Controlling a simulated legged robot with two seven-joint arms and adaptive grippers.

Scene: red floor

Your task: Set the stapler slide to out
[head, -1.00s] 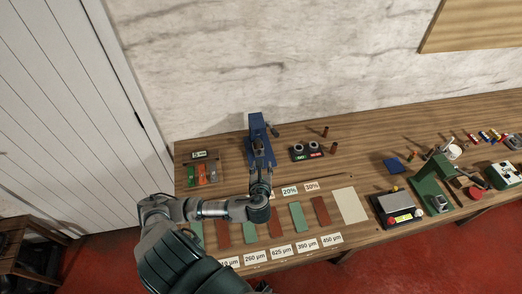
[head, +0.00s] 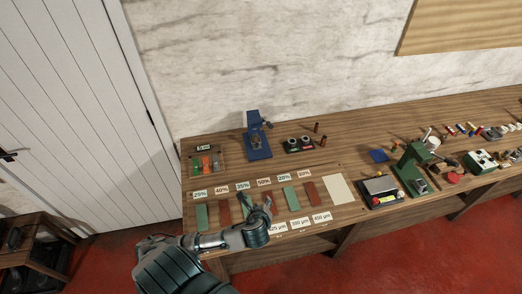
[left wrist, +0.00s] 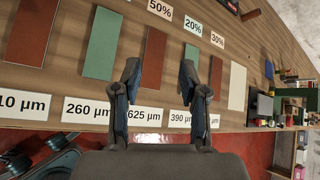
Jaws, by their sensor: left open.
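No part is plainly marked as the stapler or its slide. A blue upright device (head: 254,122) on a blue base stands at the back left of the bench and may be the stapler; its small parts are too small to tell. A green device (head: 409,168) with an arm stands farther right. My left gripper (head: 262,204) is open and empty over the row of strips near the bench's front, well in front of the blue device. In the left wrist view my left gripper (left wrist: 160,76) has its fingers apart on either side of a red-brown strip (left wrist: 152,60). My right gripper is not in view.
The wooden bench (head: 345,152) holds percent and µm labels, red-brown and green strips, a cream sheet (head: 338,189) and a scale-like device (head: 380,190). A tray (head: 206,160) with coloured items sits left of the blue device. Small dark cylinders stand to its right.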

